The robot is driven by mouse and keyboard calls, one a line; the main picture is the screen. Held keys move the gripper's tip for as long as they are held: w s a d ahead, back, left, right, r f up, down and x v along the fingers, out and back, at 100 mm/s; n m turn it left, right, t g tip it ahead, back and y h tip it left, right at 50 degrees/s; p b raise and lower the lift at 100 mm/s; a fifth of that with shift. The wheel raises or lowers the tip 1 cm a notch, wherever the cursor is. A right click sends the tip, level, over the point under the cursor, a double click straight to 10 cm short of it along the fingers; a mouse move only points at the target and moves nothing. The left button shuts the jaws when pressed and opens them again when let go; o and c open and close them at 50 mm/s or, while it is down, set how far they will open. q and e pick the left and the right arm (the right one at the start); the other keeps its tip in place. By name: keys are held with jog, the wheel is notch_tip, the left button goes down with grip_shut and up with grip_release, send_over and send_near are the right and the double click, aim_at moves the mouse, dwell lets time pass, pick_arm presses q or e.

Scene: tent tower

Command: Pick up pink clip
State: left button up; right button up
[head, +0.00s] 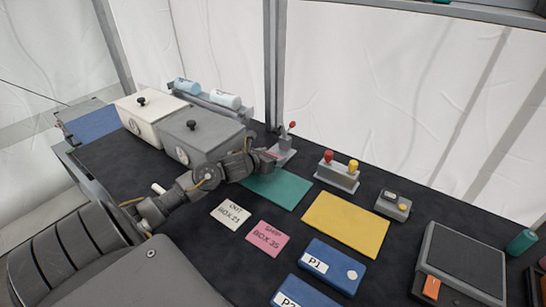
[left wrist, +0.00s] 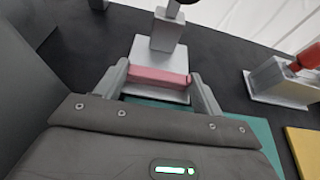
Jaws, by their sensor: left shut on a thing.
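The pink clip (left wrist: 158,77) lies between the fingers of my left gripper (left wrist: 160,80) in the left wrist view, spanning from one finger to the other. My left gripper is shut on it. In the head view my left gripper (head: 266,160) is at the back edge of the green mat (head: 277,188), beside a grey stand with a small red-tipped lever (head: 284,148). The clip is mostly hidden by the gripper there. I cannot tell whether the clip still touches the stand's base. My right gripper is not in view.
A grey lidded box (head: 200,140) and a white lidded box (head: 150,112) stand left of the gripper. A stand with red and yellow knobs (head: 338,177) is to the right. A yellow mat (head: 346,224), cards and blue boxes lie in front.

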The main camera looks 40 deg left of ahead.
pick_arm(q)
jog(key=shift+r, duration=0.45)
notch_tip(320, 180, up, 2)
jog(key=shift+r, duration=0.2)
jog(key=w+d+r+v, duration=0.1)
jog(key=r+v, duration=0.2)
jog(key=v, duration=1.3)
jog(key=shift+r, duration=0.25)
